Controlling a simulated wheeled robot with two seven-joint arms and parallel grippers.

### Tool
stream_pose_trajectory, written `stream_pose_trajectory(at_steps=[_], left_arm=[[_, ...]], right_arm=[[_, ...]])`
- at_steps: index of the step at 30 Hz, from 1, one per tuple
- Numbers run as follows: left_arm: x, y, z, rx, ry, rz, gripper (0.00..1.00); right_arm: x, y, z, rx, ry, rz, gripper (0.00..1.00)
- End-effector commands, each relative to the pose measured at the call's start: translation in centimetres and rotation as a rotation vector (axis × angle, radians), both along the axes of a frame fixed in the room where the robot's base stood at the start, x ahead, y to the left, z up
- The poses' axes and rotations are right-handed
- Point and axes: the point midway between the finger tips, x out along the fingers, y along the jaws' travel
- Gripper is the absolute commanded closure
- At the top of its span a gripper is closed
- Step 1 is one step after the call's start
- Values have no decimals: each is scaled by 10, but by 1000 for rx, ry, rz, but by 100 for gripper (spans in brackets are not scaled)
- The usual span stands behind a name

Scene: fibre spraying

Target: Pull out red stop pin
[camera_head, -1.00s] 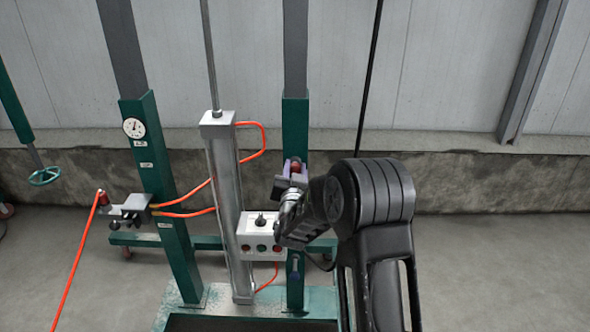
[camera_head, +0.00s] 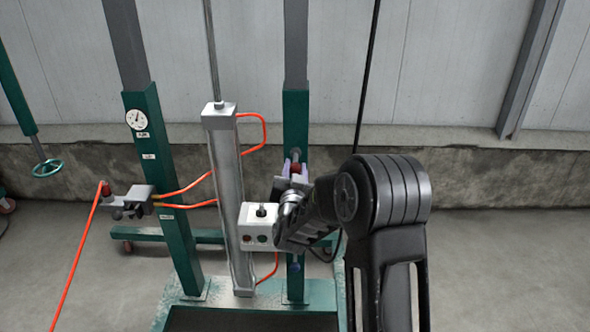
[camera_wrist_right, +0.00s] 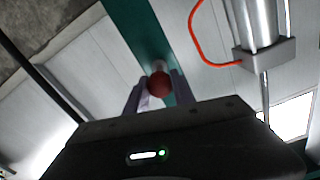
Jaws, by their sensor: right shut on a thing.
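The red stop pin (camera_head: 295,168) shows as a round red knob in front of the right green post (camera_head: 296,115) in the head view. In the right wrist view the red knob (camera_wrist_right: 159,85) sits between the two fingers of my right gripper (camera_wrist_right: 158,92). A short pale shaft shows between the knob and the post; I cannot tell whether its end is still inside the post. My right gripper (camera_head: 294,170) is shut on the pin, its fingers on either side of the knob. My left gripper is out of view.
A white control box (camera_head: 260,227) with buttons is just left of and below my right gripper. A silver cylinder (camera_head: 224,170) with orange hoses stands left of the post. The left green post (camera_head: 160,180) carries a gauge. Open floor lies to the right.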

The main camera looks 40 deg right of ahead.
Motion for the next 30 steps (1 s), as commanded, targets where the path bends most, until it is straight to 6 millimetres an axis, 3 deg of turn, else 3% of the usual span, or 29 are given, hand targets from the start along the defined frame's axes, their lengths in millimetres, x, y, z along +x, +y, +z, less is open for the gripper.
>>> stream_pose_trajectory(at_steps=[9, 20, 30], left_arm=[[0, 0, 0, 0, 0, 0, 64], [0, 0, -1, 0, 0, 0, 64], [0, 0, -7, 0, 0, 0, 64]], right_arm=[[0, 0, -2, 2, 3, 1, 48], [-5, 5, -1, 2, 1, 1, 48], [-46, 36, -2, 3, 2, 2, 48]])
